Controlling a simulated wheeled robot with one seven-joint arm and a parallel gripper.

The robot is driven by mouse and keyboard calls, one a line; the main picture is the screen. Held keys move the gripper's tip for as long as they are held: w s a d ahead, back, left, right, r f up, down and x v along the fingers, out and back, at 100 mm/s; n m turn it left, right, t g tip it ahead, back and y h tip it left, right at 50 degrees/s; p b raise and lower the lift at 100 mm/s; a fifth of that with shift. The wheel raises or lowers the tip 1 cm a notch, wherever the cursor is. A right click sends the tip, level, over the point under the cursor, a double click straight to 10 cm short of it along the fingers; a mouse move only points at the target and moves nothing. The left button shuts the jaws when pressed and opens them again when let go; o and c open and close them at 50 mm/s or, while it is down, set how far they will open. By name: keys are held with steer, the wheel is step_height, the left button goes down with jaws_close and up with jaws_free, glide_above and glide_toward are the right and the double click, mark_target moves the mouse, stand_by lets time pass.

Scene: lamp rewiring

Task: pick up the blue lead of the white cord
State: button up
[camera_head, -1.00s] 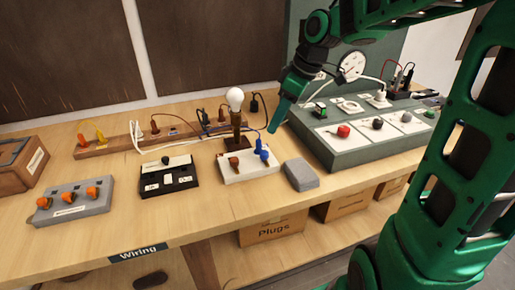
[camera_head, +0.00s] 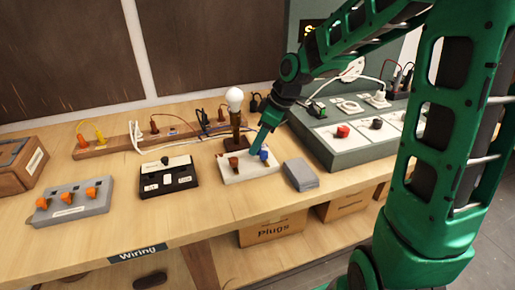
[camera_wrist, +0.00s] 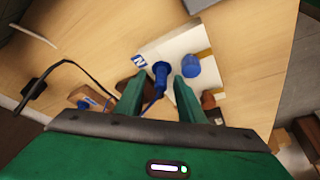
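The blue lead (camera_wrist: 160,72) has a blue plug end that stands at the white terminal block (camera_wrist: 185,45), beside a blue "N" label. Its thin blue wire runs back toward my gripper. My gripper (camera_wrist: 159,83) is open, with one finger on each side of the blue plug and gaps still showing. A separate blue post (camera_wrist: 191,66) stands just outside the right finger. In the head view my gripper (camera_head: 266,143) is low over the white block (camera_head: 245,178), and the lead is hidden behind it. The white cord (camera_head: 134,138) shows at the wooden strip.
A lamp bulb (camera_head: 234,98) on a brown stand is close behind the block. A brown connector (camera_head: 233,163) sits on the block's left. A grey box (camera_head: 300,174) is to the right, beside the sloped panel (camera_head: 345,150).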

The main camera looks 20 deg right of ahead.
steer(key=shift+f, duration=0.2)
steer(key=c, duration=0.8)
steer(key=shift+c, duration=0.2)
